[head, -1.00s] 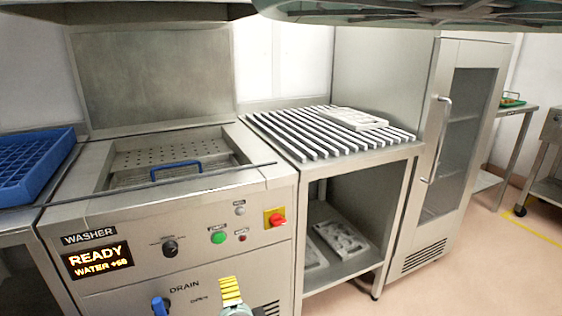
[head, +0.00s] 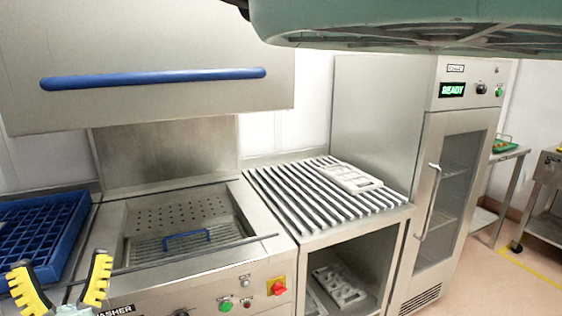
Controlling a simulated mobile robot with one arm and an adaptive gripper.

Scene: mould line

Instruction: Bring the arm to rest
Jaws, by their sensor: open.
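My gripper (head: 60,280) shows at the lower left of the head view, with its two yellow, dark-edged fingers spread apart and nothing between them. It is in front of the washer's left side, near the blue rack. The rest of my arm is mostly out of view.
The washer (head: 116,222) has its hood (head: 160,50) raised, with a blue bar handle. A blue rack (head: 45,225) is at left. A slatted table (head: 300,195) holds a pale mould (head: 352,178); another mould (head: 338,284) lies below. A glass-door cabinet (head: 455,165) reads READY.

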